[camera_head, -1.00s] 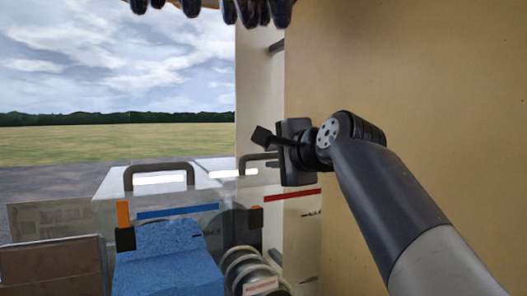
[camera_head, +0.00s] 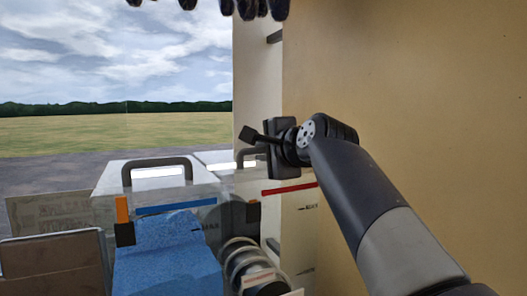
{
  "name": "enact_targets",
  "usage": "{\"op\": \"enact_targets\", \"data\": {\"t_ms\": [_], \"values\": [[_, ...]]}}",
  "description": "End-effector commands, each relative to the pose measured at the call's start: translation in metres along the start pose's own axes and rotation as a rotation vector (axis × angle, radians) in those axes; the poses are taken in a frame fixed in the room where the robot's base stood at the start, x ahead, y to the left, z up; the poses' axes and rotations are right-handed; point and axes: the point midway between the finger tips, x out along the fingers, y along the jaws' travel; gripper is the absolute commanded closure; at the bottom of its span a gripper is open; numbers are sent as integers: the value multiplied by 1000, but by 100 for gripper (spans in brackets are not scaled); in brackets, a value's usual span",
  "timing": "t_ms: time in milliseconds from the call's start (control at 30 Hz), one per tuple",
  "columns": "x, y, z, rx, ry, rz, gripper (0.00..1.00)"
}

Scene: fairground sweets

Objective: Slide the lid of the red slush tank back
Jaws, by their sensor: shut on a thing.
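The red slush tank (camera_head: 290,188), marked by a red stripe on its pale wall, stands right of the blue one, partly behind its dispensing parts. Its pale lid (camera_head: 216,157) shows on top, and the lid's dark bar handle (camera_head: 239,159) rises from it. My gripper (camera_head: 254,143) reaches in from the right at that handle and is shut on it. One dark finger points left above the bar. The gripper body hides the handle's right part, and the exact contact is too small to make out.
The blue slush tank (camera_head: 112,184) with its own lid handle (camera_head: 157,161) stands to the left. Blue slush (camera_head: 165,262) and a coiled part (camera_head: 243,262) are in front. A beige wall (camera_head: 420,80) closes the right side. Dark hanging things (camera_head: 250,8) show at the top.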

Motion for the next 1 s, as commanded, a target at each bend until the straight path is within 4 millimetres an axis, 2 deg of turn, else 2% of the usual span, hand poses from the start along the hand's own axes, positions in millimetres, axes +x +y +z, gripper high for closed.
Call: {"op": "enact_targets", "data": {"t_ms": [333, 700, 800, 1000], "values": [[6, 0, 0, 1, -1, 2, 100], [64, -12, 0, 1, -2, 1, 100], [74, -14, 0, 0, -1, 1, 100], [80, -16, 0, 0, 0, 1, 100]]}}
